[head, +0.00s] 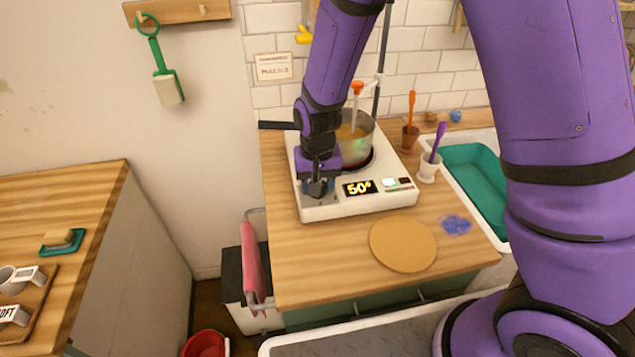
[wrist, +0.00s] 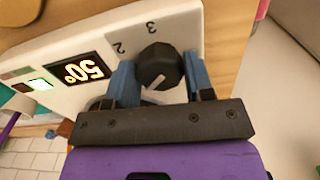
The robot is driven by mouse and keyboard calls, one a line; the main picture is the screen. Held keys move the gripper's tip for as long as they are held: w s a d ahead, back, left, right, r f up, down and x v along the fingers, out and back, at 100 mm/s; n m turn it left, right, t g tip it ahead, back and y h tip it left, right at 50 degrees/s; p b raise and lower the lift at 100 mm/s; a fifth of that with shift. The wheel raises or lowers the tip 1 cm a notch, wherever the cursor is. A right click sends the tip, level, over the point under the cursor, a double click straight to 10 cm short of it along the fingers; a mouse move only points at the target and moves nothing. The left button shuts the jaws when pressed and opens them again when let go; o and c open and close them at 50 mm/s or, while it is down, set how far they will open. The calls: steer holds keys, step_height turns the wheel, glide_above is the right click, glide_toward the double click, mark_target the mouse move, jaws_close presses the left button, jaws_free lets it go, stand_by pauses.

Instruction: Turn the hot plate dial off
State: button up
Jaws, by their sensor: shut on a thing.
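The white hot plate (head: 310,212) stands on the wooden counter, with a lit display (head: 359,188) reading 50°. It also shows in the wrist view (wrist: 180,30), where its dial (wrist: 160,66) is a dark faceted knob with a pale pointer line. The numbers 2 and 3 are printed beside the dial. My gripper (wrist: 157,78) has its two blue fingers on either side of the dial, shut on it. In the head view my gripper (head: 318,190) is at the front left corner of the hot plate and hides the dial.
A metal pot (head: 356,145) with brownish contents stands on the hot plate behind my arm. A round cork mat (head: 403,245) and a blue powder patch (head: 455,225) lie in front. Two small pots with orange (head: 411,138) and purple (head: 430,168) tools stand to the right.

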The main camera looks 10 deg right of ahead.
steer(key=n, duration=0.4)
steer(key=shift+n, duration=2.9)
steer(key=o, duration=0.9)
step_height(320, 180, up, 11)
steer(key=shift+f, duration=0.1)
